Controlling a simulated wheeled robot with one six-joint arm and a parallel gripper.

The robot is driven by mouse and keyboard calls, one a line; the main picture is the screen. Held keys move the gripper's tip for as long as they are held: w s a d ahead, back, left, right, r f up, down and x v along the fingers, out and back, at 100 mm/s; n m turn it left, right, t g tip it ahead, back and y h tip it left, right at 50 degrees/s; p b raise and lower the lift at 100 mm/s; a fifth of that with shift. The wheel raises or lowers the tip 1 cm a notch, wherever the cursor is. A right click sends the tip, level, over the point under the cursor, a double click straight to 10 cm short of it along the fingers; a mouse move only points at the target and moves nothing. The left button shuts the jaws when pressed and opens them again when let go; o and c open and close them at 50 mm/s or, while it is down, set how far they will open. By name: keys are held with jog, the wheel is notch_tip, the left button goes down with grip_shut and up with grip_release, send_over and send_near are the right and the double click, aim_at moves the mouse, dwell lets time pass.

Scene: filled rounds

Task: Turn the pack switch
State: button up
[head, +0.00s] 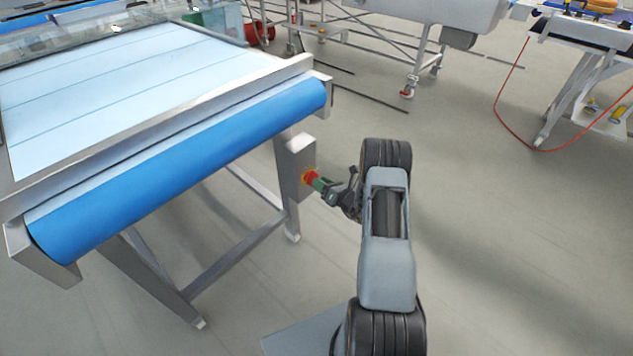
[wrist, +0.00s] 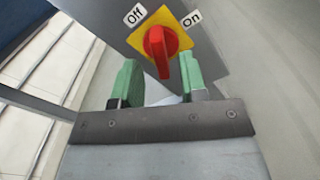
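The pack switch is a red knob (wrist: 160,48) on a yellow plate (wrist: 181,42), with an "Off" label (wrist: 135,15) at its upper left and an "On" label (wrist: 191,18) at its upper right. The knob's bar runs nearly upright in the wrist view; I cannot tell for sure which label it points to. In the head view the switch (head: 309,176) sits on a grey box on the conveyor leg. In the head view my gripper (head: 322,186) is close to the switch; contact is not clear.
The grey switch box (head: 296,160) hangs under the end of a conveyor with a blue roller (head: 190,165). The conveyor's metal legs (head: 235,248) stand below. Open grey floor (head: 510,250) lies to the right. A red cable (head: 505,120) lies farther back.

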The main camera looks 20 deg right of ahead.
aim_at(312, 178)
jog(key=shift+x, duration=1.45)
grip_shut()
